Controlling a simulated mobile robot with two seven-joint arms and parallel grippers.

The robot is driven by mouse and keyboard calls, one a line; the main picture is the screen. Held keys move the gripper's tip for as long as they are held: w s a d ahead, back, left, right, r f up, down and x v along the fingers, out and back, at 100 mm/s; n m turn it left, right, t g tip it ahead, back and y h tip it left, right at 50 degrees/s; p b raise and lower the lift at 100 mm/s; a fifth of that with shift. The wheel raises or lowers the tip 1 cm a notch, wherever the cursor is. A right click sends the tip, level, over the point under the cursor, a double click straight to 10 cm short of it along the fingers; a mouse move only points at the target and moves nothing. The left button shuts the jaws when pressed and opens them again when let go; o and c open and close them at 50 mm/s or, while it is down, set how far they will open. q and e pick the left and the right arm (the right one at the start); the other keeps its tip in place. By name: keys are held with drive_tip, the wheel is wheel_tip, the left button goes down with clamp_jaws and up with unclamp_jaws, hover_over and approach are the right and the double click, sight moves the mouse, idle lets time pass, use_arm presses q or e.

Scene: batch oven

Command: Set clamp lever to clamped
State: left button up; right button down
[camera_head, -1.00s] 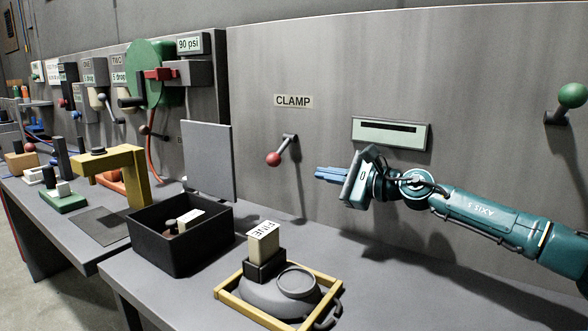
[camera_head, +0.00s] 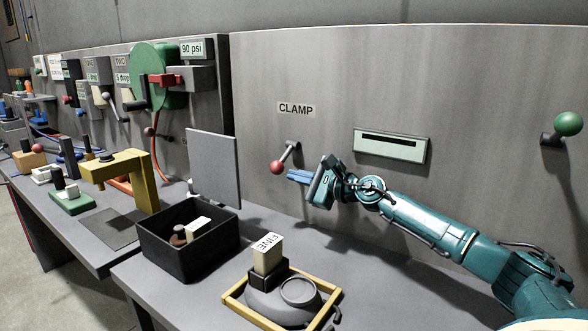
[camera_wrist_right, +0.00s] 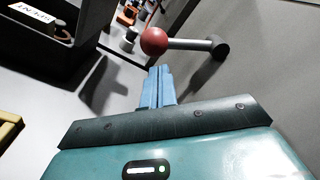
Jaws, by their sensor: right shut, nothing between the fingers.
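The clamp lever (camera_head: 286,158) sticks out of the grey panel below the CLAMP label (camera_head: 296,110). Its red ball knob (camera_head: 277,168) hangs down and to the left of its pivot. My right gripper (camera_head: 290,175) is shut and empty, its blue fingers just right of and slightly below the knob. In the right wrist view the red knob (camera_wrist_right: 154,41) is just beyond the fingertips (camera_wrist_right: 160,70), and the lever's bar runs right to its pivot. A small gap seems to remain; contact cannot be made out. My left gripper is not in view.
A slotted plate (camera_head: 391,146) is on the panel above my right arm. A green-knobbed lever (camera_head: 567,125) is at the far right. On the table below are an open black box (camera_head: 185,257) and a yellow frame (camera_head: 232,302) around a grey object with a FINE block (camera_head: 268,254).

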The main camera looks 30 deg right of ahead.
drive_tip(key=shift+w+a, duration=0.25)
drive_tip(key=shift+w, duration=0.35)
drive_tip(key=shift+s+a+r+m+p, duration=0.1)
drive_tip(key=shift+a+m+p, duration=0.05)
drive_tip(key=shift+m+p, duration=0.35)
